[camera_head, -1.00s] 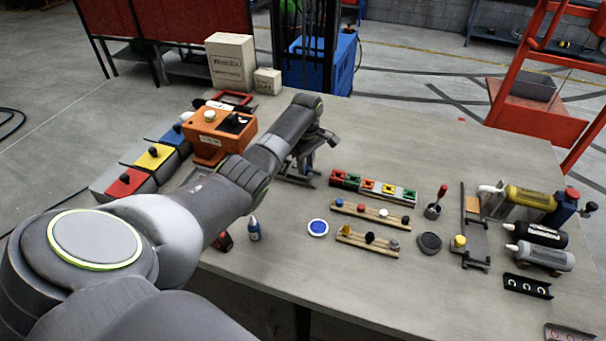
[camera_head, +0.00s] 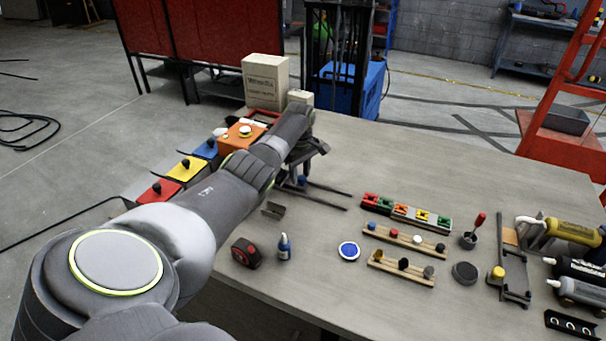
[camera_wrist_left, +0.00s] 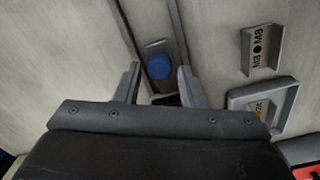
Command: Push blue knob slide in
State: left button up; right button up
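The blue knob (camera_wrist_left: 158,66) stands on a dark slide piece between two long dark rails (camera_wrist_left: 131,30) in the left wrist view. My left gripper (camera_wrist_left: 158,86) is open, with one finger on each side of the slide track, and the knob is just beyond the fingertips. I see no finger touching the knob. In the head view the knob (camera_head: 302,180) shows small below my left gripper (camera_head: 304,163), and the rails (camera_head: 325,187) run out to the right. My right gripper is not in view.
A metal bracket marked M8 (camera_wrist_left: 262,50) and a grey frame (camera_wrist_left: 262,104) lie right of the rails in the wrist view. Red, yellow and blue boxes (camera_head: 187,168) and an orange box (camera_head: 238,140) stand left. Knob strips (camera_head: 404,240) and a blue-topped disc (camera_head: 348,251) lie right.

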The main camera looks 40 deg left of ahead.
pick_arm(q)
jog(key=shift+o, duration=0.9)
jog(key=shift+r, duration=0.45)
notch_tip(320, 180, up, 16)
jog(key=b, duration=0.2)
jog(key=shift+r, duration=0.2)
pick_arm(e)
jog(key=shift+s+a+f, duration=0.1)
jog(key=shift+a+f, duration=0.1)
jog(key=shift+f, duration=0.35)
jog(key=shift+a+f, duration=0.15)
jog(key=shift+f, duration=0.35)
pick_arm(q)
jog(key=shift+s, duration=0.1)
